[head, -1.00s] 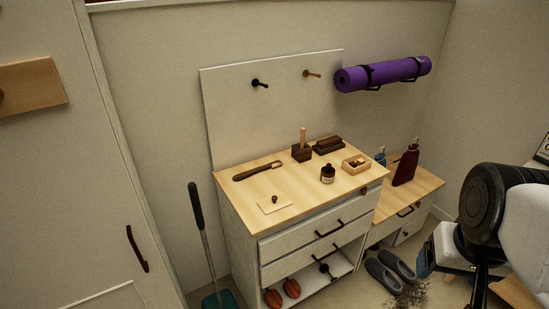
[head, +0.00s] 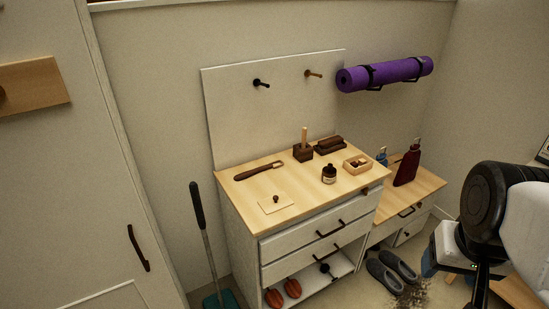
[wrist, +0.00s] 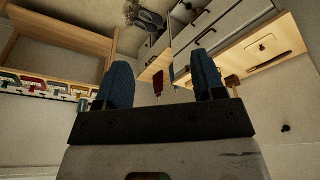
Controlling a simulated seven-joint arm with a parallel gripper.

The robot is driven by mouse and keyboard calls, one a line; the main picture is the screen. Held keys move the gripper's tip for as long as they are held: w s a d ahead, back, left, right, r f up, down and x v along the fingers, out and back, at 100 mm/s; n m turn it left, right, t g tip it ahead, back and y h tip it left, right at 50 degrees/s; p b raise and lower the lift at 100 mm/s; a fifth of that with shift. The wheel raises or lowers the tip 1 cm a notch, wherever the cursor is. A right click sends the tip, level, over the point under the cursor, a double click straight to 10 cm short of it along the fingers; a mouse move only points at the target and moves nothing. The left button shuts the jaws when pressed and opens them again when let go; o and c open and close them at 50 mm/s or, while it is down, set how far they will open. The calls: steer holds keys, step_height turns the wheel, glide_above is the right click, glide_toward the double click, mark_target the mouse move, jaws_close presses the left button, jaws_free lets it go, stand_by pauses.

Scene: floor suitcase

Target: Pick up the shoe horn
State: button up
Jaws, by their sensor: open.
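A long, slim dark-brown piece with a paler end, which looks like the shoe horn (head: 258,171), lies flat on the light wood top of the white cabinet (head: 236,188), toward its back left. It also shows as a thin dark strip in the wrist view (wrist: 268,62), at the upper right. My gripper (wrist: 163,68) is open, with two blue fingers apart and nothing between them.
Also on the cabinet top are a knobbed square lid (head: 276,203), a dark bottle (head: 329,174), a small wooden box (head: 357,165), a dark block with a peg (head: 303,152) and a brush (head: 330,145). A red bottle (head: 406,167) stands on the lower bench. A purple mat (head: 385,74) hangs above.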

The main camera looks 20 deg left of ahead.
steer(key=w+a+r+m, duration=0.15)
steer(key=w+a, duration=0.35)
steer(key=w, duration=0.5)
steer(key=w+a+r+m+g, duration=0.15)
steer(key=w+a, duration=0.25)
steer(key=w, duration=0.5)
steer(key=w+a+r+m+t, duration=0.15)
steer(key=w+a, duration=0.35)
steer(key=w, duration=0.5)
steer(key=m+g, duration=0.3)
steer(key=m, duration=0.1)
glide_above(259, 170)
steer(key=w, duration=0.2)
steer(key=f, duration=2.8)
steer(key=shift+s+a, duration=0.25)
steer(key=shift+a, duration=0.1)
steer(key=shift+d+f, duration=0.1)
steer(key=shift+f, duration=1.25)
